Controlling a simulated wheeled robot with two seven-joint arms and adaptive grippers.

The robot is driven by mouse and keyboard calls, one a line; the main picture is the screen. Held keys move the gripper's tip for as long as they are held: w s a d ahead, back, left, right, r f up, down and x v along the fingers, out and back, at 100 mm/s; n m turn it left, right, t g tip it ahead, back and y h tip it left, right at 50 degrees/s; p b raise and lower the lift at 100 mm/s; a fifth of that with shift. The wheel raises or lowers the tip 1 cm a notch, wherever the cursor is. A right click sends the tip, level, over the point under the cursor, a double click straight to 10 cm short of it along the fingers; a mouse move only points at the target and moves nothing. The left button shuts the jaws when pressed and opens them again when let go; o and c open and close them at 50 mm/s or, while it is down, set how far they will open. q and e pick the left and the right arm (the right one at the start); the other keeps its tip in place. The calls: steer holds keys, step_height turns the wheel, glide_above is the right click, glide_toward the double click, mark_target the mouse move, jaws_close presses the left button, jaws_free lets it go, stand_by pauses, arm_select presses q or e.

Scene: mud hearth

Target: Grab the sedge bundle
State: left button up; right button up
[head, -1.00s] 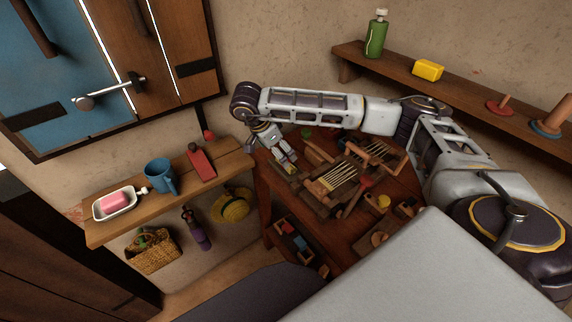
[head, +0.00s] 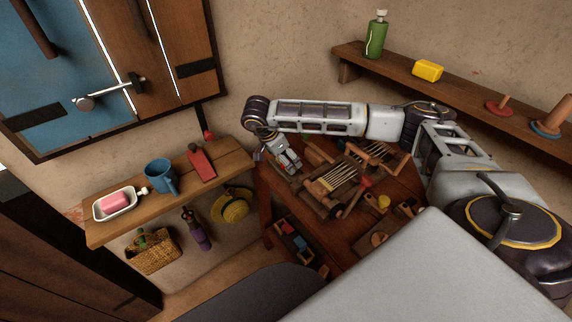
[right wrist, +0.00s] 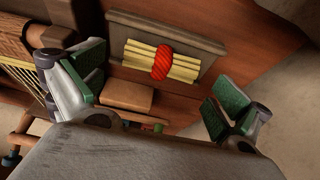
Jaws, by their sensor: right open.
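The sedge bundle (right wrist: 187,70) shows in the right wrist view as pale yellow stalks tied with a red band around the middle. It lies in a shallow brown wooden tray (right wrist: 205,45). My right gripper (right wrist: 157,82) is open, its green-padded fingers spread wide to the left and right of the bundle, with nothing between them. The bundle lies a little above the middle of the gap in that view. In the head view my right gripper (head: 290,163) is over the far left part of the worktable and covers most of the bundle. My left gripper is not in view.
A wooden loom-like frame with pale strands (head: 340,178) stands close to the right of my gripper. A mallet-like tool with a red end (head: 365,182) lies beside it. A shelf with a blue mug (head: 160,176) is to the left. Bare table edge shows beyond the tray.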

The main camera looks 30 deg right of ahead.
steer(key=shift+x, duration=1.25)
steer(key=c, duration=1)
